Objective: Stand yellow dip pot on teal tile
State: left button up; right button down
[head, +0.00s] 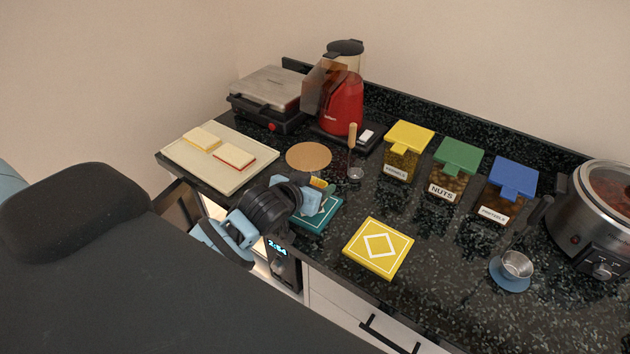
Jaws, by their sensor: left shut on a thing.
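The teal tile (322,222) with a white pattern lies on the dark counter near its front edge, partly hidden by my left gripper. My left gripper (318,192) is over the tile, shut on a small yellow thing that appears to be the yellow dip pot (319,182). The fingers hide most of the pot. I cannot tell whether the pot touches the tile or is held just above it. My right gripper is not in view.
A yellow tile (365,258) lies right of the teal one. A cream board (185,170) with bread is left.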

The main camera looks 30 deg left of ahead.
pick_arm(q)
jog(key=shift+s+d+r, duration=0.2)
jog(key=shift+s+r, duration=0.05)
jog(key=shift+s, duration=0.1)
jog(key=shift+f, duration=0.15)
jog(key=o, duration=1.1)
jog(key=shift+w+a+f, duration=0.1)
jog(key=shift+f, duration=0.05)
jog(key=shift+r, duration=0.25)
jog(key=v, duration=1.2)
